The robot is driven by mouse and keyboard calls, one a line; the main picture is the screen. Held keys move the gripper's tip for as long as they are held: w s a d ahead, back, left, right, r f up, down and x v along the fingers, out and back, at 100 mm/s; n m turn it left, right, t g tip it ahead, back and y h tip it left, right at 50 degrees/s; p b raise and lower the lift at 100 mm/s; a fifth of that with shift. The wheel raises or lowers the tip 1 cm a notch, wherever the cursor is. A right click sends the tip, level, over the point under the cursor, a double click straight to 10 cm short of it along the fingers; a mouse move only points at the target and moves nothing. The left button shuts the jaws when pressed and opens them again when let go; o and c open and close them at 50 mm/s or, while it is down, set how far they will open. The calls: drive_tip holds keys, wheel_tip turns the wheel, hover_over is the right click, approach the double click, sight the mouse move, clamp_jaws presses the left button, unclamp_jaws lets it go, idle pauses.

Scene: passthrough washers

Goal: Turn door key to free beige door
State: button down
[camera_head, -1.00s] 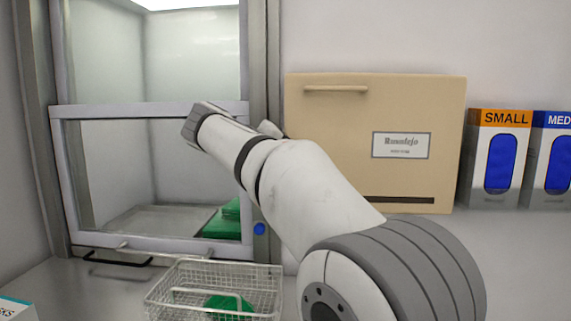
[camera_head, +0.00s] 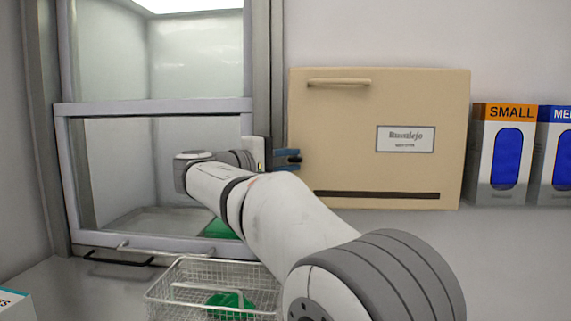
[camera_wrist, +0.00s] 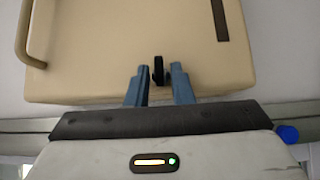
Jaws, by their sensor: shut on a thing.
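The beige door (camera_head: 345,130) is a flat panel with a bar handle near its top left, a label and a dark strip low down. It looks closed. My gripper (camera_head: 291,158) is at the door's left edge, its blue fingers pointing right. In the wrist view my gripper (camera_wrist: 158,78) is shut on the small black door key (camera_wrist: 157,68), which sits between the two blue fingertips at the door's edge. The key's slot and its exact turn angle are hidden by the fingers.
A glass sash window (camera_head: 155,108) in a grey frame is left of the door. A wire basket (camera_head: 185,303) with something green inside stands below it. Glove boxes marked SMALL (camera_head: 503,185) and MED stand at the right. The counter below the door is partly covered by my arm.

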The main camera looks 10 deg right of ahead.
idle(0.4)
drive_tip(key=c, duration=1.5)
unclamp_jaws()
drive_tip(key=shift+c, duration=0.2)
drive_tip(key=b+v, duration=0.1)
drive_tip(key=v, duration=0.7)
drive_tip(key=shift+b, duration=0.35)
drive_tip(key=shift+f, duration=0.1)
